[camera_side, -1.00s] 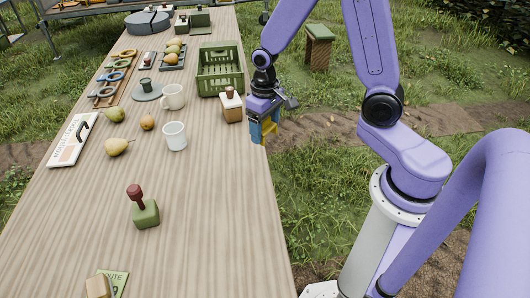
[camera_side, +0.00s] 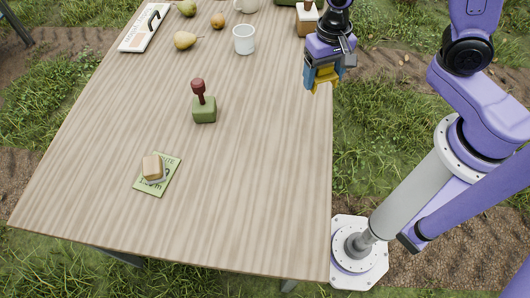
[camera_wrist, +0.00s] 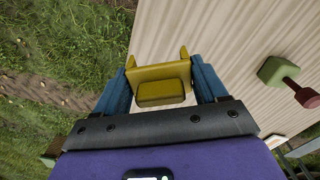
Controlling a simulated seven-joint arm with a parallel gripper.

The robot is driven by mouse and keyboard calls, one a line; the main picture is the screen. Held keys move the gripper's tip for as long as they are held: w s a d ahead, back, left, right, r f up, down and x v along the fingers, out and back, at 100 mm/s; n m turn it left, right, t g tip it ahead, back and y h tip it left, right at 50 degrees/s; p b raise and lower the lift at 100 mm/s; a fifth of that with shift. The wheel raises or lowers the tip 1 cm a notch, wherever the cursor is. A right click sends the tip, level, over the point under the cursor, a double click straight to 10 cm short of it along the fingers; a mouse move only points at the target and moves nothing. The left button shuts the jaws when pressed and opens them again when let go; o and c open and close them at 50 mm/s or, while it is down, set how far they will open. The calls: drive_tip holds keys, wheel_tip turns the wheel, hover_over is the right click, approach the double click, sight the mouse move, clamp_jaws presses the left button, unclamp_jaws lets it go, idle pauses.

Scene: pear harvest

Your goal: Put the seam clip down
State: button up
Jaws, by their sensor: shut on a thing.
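The seam clip, a yellow U-shaped piece (camera_side: 324,76), is held between the blue fingers of my gripper (camera_side: 325,72) in the side view. The clip hangs by the table's right edge, and I see no contact with the tabletop. In the wrist view my gripper (camera_wrist: 160,88) is shut on the clip (camera_wrist: 160,93), with one blue finger on each side. Pale wood lies behind the clip on the right and grass on the left.
The wooden table (camera_side: 255,190) has wide bare room at its front and right. A green stamp with a red handle (camera_side: 204,109) stands near the middle. A tan block (camera_side: 152,167) rests on a green card (camera_side: 165,184). A white mug (camera_side: 244,40) stands farther back.

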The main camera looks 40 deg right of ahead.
drive_tip(key=s+a+f+m, duration=0.1)
drive_tip(key=s+a+m, duration=0.4)
drive_tip(key=s+a, duration=0.4)
drive_tip(key=shift+s, duration=1.25)
drive_tip(key=shift+a+f, duration=0.1)
drive_tip(key=shift+a, duration=0.05)
hover_over(263, 159)
drive_tip(key=f, duration=0.8)
drive_tip(key=shift+s+d+f, duration=0.3)
drive_tip(key=shift+f, duration=0.1)
drive_tip(key=shift+w+a+f, duration=0.1)
drive_tip(key=shift+w+f, duration=0.05)
drive_tip(key=shift+f, duration=0.15)
drive_tip(key=shift+w+a+f, duration=0.1)
drive_tip(key=shift+a+f, duration=0.05)
drive_tip(key=shift+f, duration=0.65)
drive_tip(key=shift+w+a+f, duration=0.1)
drive_tip(key=shift+f, duration=0.7)
drive_tip(key=shift+f, duration=0.2)
